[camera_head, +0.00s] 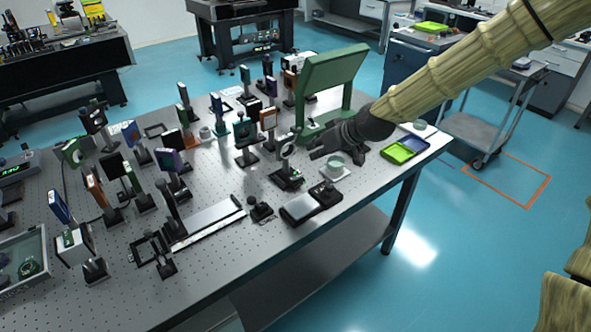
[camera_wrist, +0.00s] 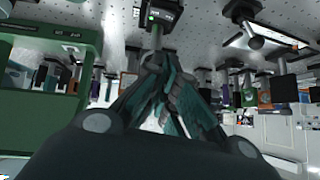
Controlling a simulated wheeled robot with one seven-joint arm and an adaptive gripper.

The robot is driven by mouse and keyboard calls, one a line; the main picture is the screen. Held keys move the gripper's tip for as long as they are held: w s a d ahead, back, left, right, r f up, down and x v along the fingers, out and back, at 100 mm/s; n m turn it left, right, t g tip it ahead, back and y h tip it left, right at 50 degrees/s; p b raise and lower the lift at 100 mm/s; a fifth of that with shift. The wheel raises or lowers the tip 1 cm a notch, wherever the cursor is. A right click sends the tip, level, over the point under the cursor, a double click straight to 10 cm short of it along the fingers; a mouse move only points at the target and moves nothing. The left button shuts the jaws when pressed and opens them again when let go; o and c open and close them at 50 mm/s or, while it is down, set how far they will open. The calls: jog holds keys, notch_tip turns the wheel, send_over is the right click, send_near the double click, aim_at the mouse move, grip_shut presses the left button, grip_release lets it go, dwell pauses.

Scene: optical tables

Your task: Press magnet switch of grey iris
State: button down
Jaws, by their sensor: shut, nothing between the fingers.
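A ring-shaped mount (camera_head: 287,149), which looks like the grey iris, stands upright on a short post and a dark base (camera_head: 287,179) near the table's front middle. My gripper (camera_head: 313,150) is just right of the mount in the head view, fingers pointing left towards it. In the wrist view, where the table appears at the top, my gripper (camera_wrist: 165,70) has its fingers together with nothing between them. A dark base with a small green light (camera_wrist: 158,14) and its post (camera_wrist: 157,38) are beyond the fingertips. The fingers hide the upper part of that mount. I cannot make out contact.
A green panel stand (camera_head: 330,80) rises behind my gripper and also fills the left of the wrist view (camera_wrist: 45,75). Several optics mounts crowd the table leftward.

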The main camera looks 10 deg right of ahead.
jog(key=p, duration=0.3)
send_over(295, 179)
jog(key=d, duration=0.1)
jog(key=shift+f, duration=3.2)
jog(key=shift+w+a+f, duration=0.2)
jog(key=shift+a+f, duration=0.05)
jog(key=shift+f, duration=0.4)
jog(key=shift+s+a+f+p, duration=0.15)
jog(key=shift+f+p, duration=0.5)
jog(key=shift+f, duration=1)
jog(key=shift+a+f, duration=0.1)
jog(key=shift+f, duration=0.05)
